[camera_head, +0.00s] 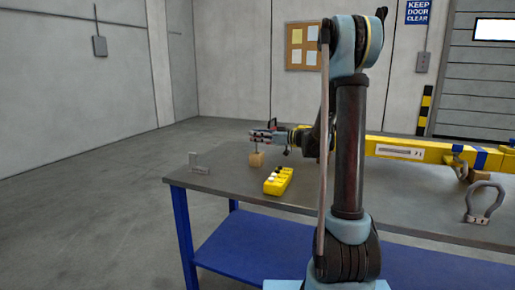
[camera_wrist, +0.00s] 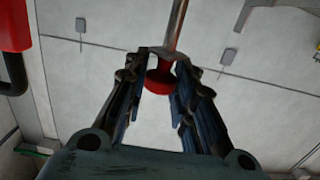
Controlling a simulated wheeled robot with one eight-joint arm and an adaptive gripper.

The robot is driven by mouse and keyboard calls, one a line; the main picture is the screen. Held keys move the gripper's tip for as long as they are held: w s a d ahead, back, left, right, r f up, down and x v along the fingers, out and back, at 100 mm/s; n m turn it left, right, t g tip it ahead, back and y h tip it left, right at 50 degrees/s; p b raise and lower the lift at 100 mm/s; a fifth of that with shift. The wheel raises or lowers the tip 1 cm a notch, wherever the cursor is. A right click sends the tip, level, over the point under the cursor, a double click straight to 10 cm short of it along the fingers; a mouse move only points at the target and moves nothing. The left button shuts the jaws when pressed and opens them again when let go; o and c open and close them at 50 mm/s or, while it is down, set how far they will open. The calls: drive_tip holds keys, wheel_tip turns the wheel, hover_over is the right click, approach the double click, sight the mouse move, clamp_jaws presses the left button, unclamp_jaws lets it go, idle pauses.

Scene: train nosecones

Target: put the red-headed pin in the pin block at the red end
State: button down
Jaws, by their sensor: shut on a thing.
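In the wrist view my gripper (camera_wrist: 165,72) is shut on the red-headed pin (camera_wrist: 160,80), with its fingers on either side of the red head. The grey shaft runs out of the top of that view. A yellow block (camera_head: 284,188) with white and dark spots on top, apparently the pin block, lies nearer. Its red end is not clear.
A grey L-shaped bracket (camera_head: 197,167) stands left on the grey table (camera_head: 222,187). A yellow beam (camera_head: 440,154) runs along the back right. A grey shackle (camera_head: 485,202) stands at the right. Bare tabletop lies around the yellow block.

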drive_tip(key=shift+f, duration=2.1)
drive_tip(key=c, duration=1.3)
unclamp_jaws()
drive_tip(key=shift+c, duration=0.2)
drive_tip(key=v, duration=0.7)
drive_tip(key=shift+d, duration=0.25)
